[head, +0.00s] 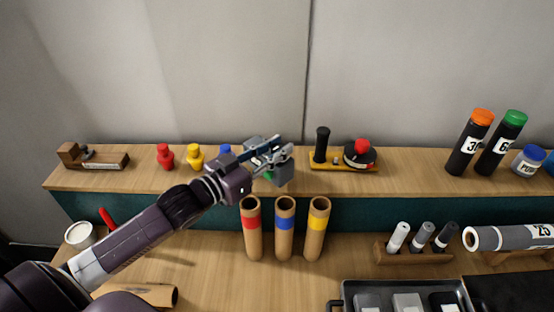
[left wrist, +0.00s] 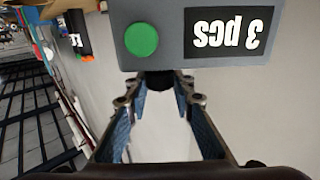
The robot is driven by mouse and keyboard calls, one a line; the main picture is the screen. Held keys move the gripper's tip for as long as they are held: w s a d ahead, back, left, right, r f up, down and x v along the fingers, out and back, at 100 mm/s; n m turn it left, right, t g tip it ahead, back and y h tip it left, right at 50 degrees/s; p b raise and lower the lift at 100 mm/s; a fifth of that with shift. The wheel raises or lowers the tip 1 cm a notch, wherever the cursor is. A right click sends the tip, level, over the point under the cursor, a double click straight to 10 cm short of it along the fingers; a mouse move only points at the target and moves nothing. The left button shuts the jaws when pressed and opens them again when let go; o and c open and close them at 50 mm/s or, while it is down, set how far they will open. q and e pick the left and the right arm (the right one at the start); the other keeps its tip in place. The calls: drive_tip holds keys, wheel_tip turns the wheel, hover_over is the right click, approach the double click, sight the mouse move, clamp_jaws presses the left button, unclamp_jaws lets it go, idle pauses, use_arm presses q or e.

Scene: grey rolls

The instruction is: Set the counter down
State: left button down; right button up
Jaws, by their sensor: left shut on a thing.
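The counter (head: 284,173) is a small grey box with a green button, at the upper shelf in the head view. In the left wrist view the counter (left wrist: 165,62) fills the top, with the green button and a dark display reading "3 pcs", upside down. My left gripper (head: 270,150) is shut on the counter; in the left wrist view its two fingers (left wrist: 160,88) meet a dark part at the box's edge. The arm and fingers hide part of the counter in the head view. I cannot tell whether its base touches the shelf. My right gripper is not in view.
The upper shelf (head: 400,183) carries red (head: 165,157) and yellow (head: 195,157) pegs, a blue one partly hidden, and a black-handled device (head: 345,160) just right of the counter. Black bottles (head: 470,145) stand at right. Cardboard tubes (head: 284,235) stand below in front.

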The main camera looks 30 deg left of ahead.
use_arm(q)
wheel_tip(320, 180, down, 4)
drive_tip(key=shift+r, duration=0.15)
drive_tip(key=shift+f, duration=0.2)
drive_tip(key=c, duration=1.7)
unclamp_jaws()
drive_tip(key=shift+o, duration=0.2)
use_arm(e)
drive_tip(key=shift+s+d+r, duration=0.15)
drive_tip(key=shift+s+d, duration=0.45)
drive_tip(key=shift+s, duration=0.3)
use_arm(q)
drive_tip(key=shift+s, duration=0.1)
